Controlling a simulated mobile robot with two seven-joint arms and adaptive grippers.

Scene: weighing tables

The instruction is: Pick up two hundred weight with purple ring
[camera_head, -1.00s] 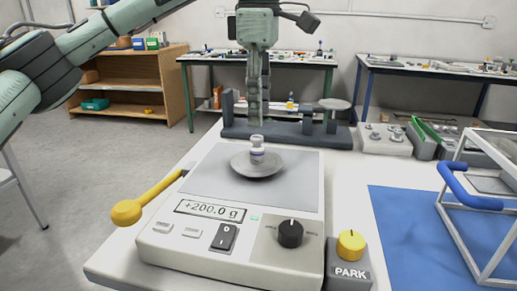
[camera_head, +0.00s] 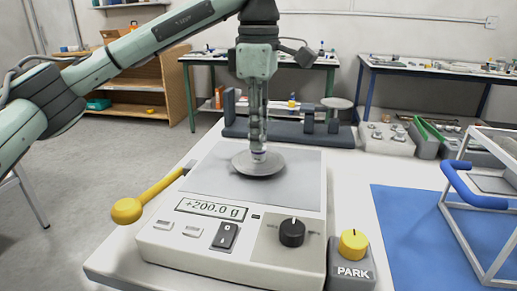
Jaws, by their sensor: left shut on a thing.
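The weight with the purple ring (camera_head: 258,155) stands upright on the round grey pan (camera_head: 245,166) of the scale (camera_head: 225,245). Only its lower part shows; its top is hidden by the gripper. The scale's display (camera_head: 211,209) reads +200.0 g. My left gripper (camera_head: 258,146) points straight down over the pan, its fingers shut on the top of the weight. The weight seems to rest on the pan still; I see no clear gap. My right gripper is not in view.
A yellow-knobbed lever (camera_head: 127,210) sticks out at the scale's left. A PARK block with a yellow knob (camera_head: 353,243) stands at its right. A blue mat (camera_head: 410,225) and a white frame with a blue handle (camera_head: 472,190) lie further right. A grey rack (camera_head: 285,133) stands behind.

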